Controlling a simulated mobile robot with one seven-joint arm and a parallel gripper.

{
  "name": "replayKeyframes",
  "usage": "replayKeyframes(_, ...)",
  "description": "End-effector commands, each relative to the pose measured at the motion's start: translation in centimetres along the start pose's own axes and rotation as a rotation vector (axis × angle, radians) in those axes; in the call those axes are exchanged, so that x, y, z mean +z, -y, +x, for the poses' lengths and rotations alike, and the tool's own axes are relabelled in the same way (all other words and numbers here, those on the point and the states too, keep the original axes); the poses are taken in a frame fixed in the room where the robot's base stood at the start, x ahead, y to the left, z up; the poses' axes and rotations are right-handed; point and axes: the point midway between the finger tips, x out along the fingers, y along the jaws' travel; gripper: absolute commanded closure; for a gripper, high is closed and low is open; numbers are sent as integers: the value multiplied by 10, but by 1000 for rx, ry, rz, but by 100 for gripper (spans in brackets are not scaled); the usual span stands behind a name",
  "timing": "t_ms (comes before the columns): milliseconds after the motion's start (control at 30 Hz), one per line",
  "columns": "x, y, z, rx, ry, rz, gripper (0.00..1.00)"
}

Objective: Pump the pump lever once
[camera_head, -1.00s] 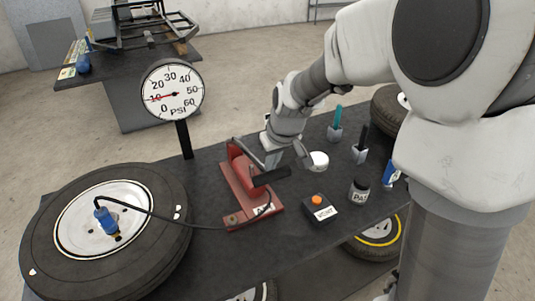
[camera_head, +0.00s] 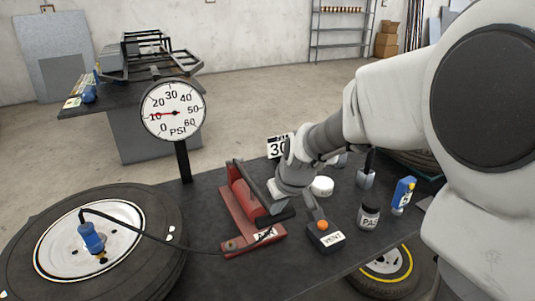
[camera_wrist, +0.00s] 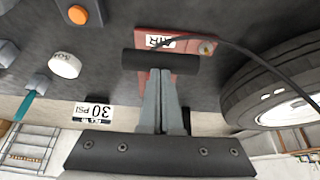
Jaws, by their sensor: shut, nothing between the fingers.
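The red foot pump (camera_head: 240,205) lies on the dark table in the head view, with an AIR label on its base. Its lever ends in a black bar (camera_head: 275,218), low over the base; the bar also shows in the wrist view (camera_wrist: 160,62). My gripper (camera_head: 273,200) is shut and empty, pointing down at the bar. In the wrist view its fingertips (camera_wrist: 160,74) overlap the bar's middle and seem to touch it; exact contact is unclear. The round PSI gauge (camera_head: 173,111) has its red needle near 10.
A black hose runs from the pump to a blue fitting (camera_head: 92,237) on the large tire (camera_head: 40,270) at left. Close right of the pump are the VENT box with orange button (camera_head: 323,226), a white round cap (camera_head: 321,186), a dark jar (camera_head: 369,215) and a blue bottle (camera_head: 403,193).

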Motion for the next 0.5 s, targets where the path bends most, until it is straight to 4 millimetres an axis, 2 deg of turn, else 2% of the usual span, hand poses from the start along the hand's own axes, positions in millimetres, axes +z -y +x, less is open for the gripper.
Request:
replayKeyframes(33, 15, 1, 11, -9, 37, 0, 100)
replayKeyframes(200, 14, 1, 9, -9, 37, 0, 100)
replayKeyframes(367, 2, 0, -5, -6, 28, 0, 100)
replayKeyframes(500, -19, -1, -27, -2, 11, -1, 100)
